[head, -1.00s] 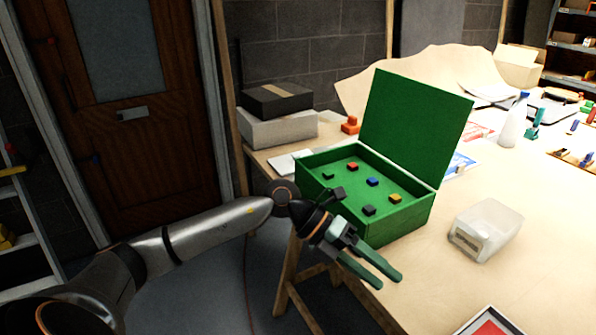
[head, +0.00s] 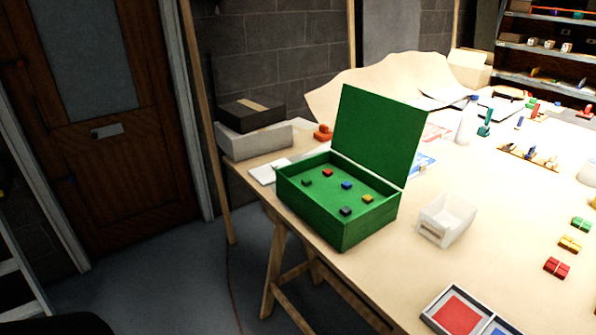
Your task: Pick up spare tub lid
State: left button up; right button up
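No piece shows clearly as a tub lid. A flat white piece (head: 267,173) lies on the table left of the green box; I cannot tell whether it is a lid or paper. A whitish, see-through tub (head: 447,220) stands on the table right of the green box, and its top looks open. Neither of my grippers is in view. A dark rounded shape at the bottom left corner looks like part of my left arm.
The green box (head: 338,238) stands open at the table's left edge, with several small coloured blocks inside. Cartons (head: 255,140) stand behind it. A tray with red and blue panels (head: 457,312) lies at the front. Coloured blocks (head: 557,267) lie at right. Bare tabletop surrounds the tub.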

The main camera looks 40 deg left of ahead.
aim_at(264, 175)
jog(key=j+z, duration=0.15)
jog(key=z, duration=0.25)
jog(key=j+z, duration=0.2)
jog(key=z, duration=0.15)
jog(key=j+z, duration=0.15)
jog(key=z, duration=0.25)
jog(key=k+j+z, duration=0.15)
jog(key=j+z, duration=0.15)
jog(key=k+j+z, duration=0.25)
jog(key=j, duration=0.25)
jog(key=k+j+z, duration=0.2)
jog(key=j, duration=0.2)
jog(key=k+j+z, duration=0.15)
jog(key=j, duration=0.25)
jog(key=k+j+z, duration=0.1)
jog(key=k+j, duration=0.5)
jog(key=j, duration=0.15)
